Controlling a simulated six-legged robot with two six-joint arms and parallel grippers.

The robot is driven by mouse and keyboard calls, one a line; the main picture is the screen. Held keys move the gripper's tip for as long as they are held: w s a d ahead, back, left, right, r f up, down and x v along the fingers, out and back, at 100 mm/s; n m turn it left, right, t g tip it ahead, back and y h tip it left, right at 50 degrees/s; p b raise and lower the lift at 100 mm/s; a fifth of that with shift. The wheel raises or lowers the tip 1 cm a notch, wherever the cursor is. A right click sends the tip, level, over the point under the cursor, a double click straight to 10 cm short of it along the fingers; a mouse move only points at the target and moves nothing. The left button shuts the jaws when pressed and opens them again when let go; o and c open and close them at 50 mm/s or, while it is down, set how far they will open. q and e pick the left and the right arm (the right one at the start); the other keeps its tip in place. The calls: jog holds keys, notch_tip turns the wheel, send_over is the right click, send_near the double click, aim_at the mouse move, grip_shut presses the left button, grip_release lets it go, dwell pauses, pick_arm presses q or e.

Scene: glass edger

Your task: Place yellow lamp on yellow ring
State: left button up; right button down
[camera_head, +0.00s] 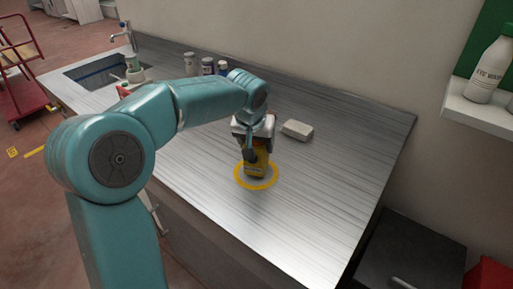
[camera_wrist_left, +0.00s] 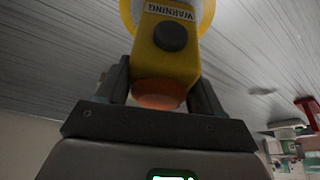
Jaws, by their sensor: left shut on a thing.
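The yellow lamp (camera_head: 256,170) stands upright, or nearly so, inside the outline of the yellow ring (camera_head: 241,183) on the metal counter in the head view. I cannot tell whether its base touches the counter. In the left wrist view the yellow lamp (camera_wrist_left: 172,57) shows a WARNING label, a dark round knob and an orange end between the fingers. Part of the yellow ring (camera_wrist_left: 208,14) shows behind it. My left gripper (camera_head: 250,152) is shut on the lamp from above; its fingers (camera_wrist_left: 160,88) sit on both sides. My right gripper is not in view.
A white block (camera_head: 297,130) lies on the metal counter (camera_head: 335,170) just behind and right of the lamp. Several small bottles (camera_head: 207,66) and a sink (camera_head: 95,73) are at the back left. The counter's right part is clear. An eye wash bottle (camera_head: 490,70) stands on a wall shelf.

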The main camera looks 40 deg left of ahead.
pick_arm(q)
jog(key=shift+w+f, duration=0.1)
jog(key=shift+f, duration=0.6)
jog(key=shift+r, duration=0.1)
jog(key=o, duration=1.3)
jog(key=shift+f, duration=0.2)
jog(key=shift+c, duration=0.2)
